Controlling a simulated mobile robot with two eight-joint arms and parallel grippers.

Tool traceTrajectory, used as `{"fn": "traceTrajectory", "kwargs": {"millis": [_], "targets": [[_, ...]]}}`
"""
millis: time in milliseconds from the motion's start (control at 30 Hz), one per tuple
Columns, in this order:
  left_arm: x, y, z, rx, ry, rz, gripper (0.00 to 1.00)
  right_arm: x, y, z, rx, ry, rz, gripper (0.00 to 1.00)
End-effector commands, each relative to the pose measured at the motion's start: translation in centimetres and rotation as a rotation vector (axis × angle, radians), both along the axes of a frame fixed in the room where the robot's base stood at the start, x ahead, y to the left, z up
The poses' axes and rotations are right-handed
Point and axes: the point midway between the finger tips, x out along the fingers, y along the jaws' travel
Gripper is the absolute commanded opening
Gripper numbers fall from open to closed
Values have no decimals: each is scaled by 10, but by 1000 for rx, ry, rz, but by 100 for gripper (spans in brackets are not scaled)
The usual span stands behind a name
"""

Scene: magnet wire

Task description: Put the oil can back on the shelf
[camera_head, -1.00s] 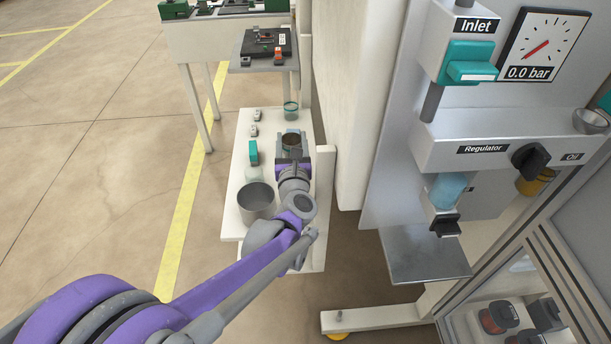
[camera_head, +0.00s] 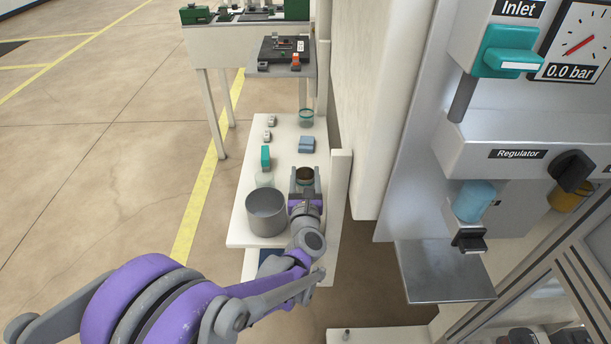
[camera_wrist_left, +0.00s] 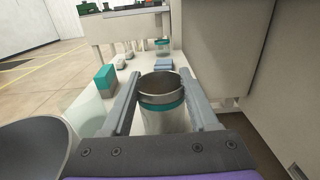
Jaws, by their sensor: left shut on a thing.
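My left gripper (camera_head: 305,182) is over the white shelf (camera_head: 240,232), to the right of a grey pot. Its two fingers (camera_wrist_left: 165,108) are on either side of a clear, round jar with a teal band (camera_wrist_left: 164,110) and a dark brown inside, and are shut on it. The jar's brown top (camera_head: 305,173) shows between the fingers in the head view. It stands upright; I cannot tell whether its base touches the shelf. Nothing else here clearly looks like an oil can. My right gripper is not in view.
The grey pot (camera_head: 266,212) stands close on the left. A teal box (camera_head: 265,157), a blue block (camera_head: 307,145) and another teal-rimmed jar (camera_head: 306,118) are farther back. An upright white panel (camera_head: 342,185) edges the shelf on the right. A metal tray (camera_head: 445,272) is farther right.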

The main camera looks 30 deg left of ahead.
Motion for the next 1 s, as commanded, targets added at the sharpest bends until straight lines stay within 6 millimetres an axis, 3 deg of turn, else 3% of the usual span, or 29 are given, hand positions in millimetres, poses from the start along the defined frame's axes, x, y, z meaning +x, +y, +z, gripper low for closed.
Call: {"fn": "traceTrajectory", "kwargs": {"millis": [167, 200, 333, 700, 1000], "targets": [[0, 0, -5, 0, 0, 0, 0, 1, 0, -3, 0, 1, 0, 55], [0, 0, -4, 0, 0, 0, 68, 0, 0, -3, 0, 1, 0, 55], [0, 0, -3, 0, 0, 0, 90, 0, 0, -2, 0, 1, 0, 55], [-1, 0, 2, 0, 0, 0, 90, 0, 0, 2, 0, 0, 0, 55], [-49, -31, 2, -1, -1, -4, 90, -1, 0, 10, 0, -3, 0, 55]]}}
